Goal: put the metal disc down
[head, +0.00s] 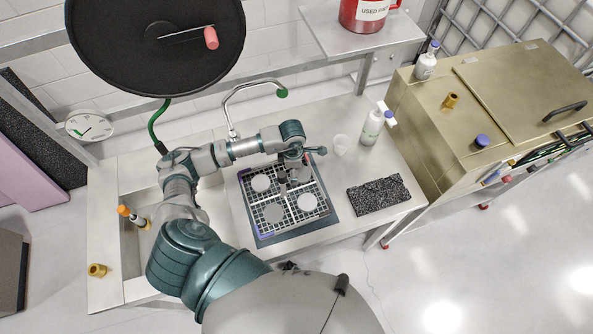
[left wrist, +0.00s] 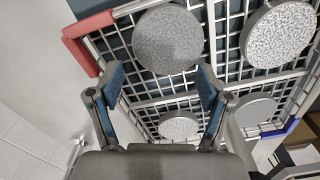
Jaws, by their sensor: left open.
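Several round grey metal discs lie on a wire-grid rack (head: 291,222) in the head view. One disc (head: 261,183) is at the upper left, a darker one (head: 273,212) at the lower left and a pale one (head: 307,201) at the lower right. My left gripper (head: 291,184) is over the rack's upper right part and partly hides that corner. In the left wrist view the left gripper (left wrist: 161,78) is open, with nothing between its fingers. A speckled disc (left wrist: 168,39) lies just beyond the fingertips; I cannot tell whether they touch. My right gripper is not in view.
A sink (head: 133,255) is at the left, with a tap (head: 232,120) behind.

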